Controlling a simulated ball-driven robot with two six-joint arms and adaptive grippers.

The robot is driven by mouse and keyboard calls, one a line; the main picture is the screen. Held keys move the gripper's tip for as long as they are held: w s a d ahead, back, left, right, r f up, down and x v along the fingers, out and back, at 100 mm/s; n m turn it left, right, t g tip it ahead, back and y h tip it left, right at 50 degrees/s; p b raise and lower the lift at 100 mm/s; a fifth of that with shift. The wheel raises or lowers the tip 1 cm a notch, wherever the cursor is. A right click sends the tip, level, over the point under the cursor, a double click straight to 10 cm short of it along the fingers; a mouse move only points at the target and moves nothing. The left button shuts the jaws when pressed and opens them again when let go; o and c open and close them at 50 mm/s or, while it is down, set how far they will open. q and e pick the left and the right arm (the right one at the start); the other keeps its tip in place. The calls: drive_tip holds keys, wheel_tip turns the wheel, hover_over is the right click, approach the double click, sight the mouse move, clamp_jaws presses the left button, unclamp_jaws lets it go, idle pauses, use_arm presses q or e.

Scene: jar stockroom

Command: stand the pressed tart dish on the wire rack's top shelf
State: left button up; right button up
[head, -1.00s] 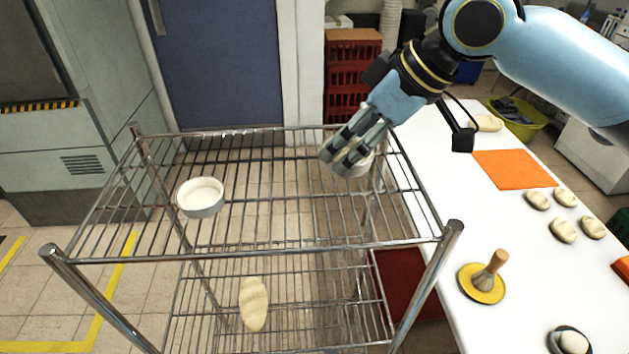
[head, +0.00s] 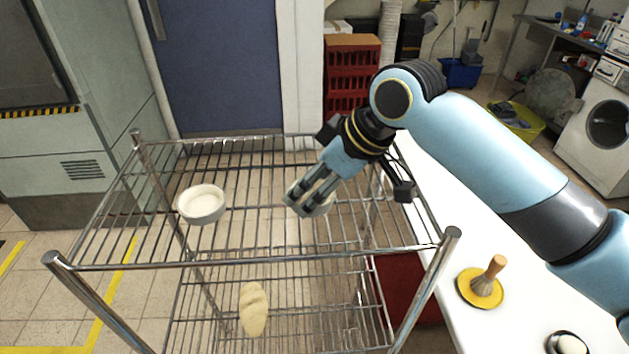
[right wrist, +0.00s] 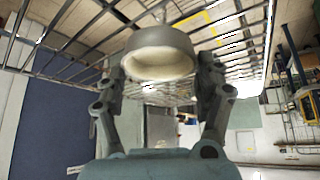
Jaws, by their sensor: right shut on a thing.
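The dish also shows in the right wrist view (right wrist: 158,60), with a grey outer wall and a cream inside. My left gripper is not in view.
A pale dough piece (head: 253,308) lies on the lower shelf. A white table (head: 455,220) at right bears a wooden-handled tool on a yellow disc (head: 480,287).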

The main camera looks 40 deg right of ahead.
drive_tip(key=o, duration=1.6)
drive_tip(key=shift+c, duration=0.2)
drive_tip(key=v, duration=1.2)
